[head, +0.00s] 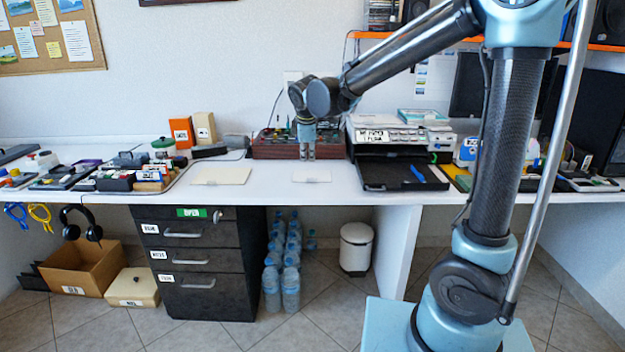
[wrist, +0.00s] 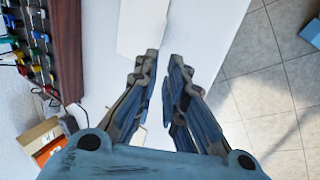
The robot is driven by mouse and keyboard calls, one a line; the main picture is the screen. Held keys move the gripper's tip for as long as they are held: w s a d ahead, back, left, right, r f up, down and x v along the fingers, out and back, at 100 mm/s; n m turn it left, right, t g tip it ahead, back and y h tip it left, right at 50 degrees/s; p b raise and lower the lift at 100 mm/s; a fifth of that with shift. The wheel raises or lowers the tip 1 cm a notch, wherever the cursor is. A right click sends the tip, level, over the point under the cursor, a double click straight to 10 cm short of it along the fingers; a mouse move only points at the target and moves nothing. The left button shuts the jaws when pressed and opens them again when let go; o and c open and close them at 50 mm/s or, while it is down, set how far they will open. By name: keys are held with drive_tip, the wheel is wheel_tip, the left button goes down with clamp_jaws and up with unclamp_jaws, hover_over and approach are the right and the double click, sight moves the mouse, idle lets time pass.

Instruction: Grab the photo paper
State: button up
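A white sheet (head: 312,176), which may be the photo paper, lies flat on the desk just in front of the tool rack. A cream sheet (head: 222,176) lies to its left; I cannot read a label on either. My gripper (head: 307,156) points down over the desk behind the white sheet, beside the rack. In the wrist view, a pale sheet (wrist: 142,22) lies beyond the fingertips of my gripper (wrist: 165,60). The fingers are apart with a narrow gap and nothing visible between them. Part of the desk is hidden by them.
The tool rack (head: 270,145) stands close behind my gripper, and also shows in the wrist view (wrist: 66,45). A printer (head: 395,140) with a black tray stands to the right. Orange and tan boxes (head: 181,133) stand left. The desk's front edge (head: 330,203) is near.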

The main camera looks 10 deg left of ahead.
hover_over(307, 184)
drive_tip(key=s+d, duration=0.1)
drive_tip(key=s, duration=0.1)
wheel_tip(307, 184, down, 7)
drive_tip(key=shift+r, duration=0.1)
drive_tip(key=shift+x, duration=2.6)
drive_tip(key=shift+s+a, duration=0.15)
clamp_jaws()
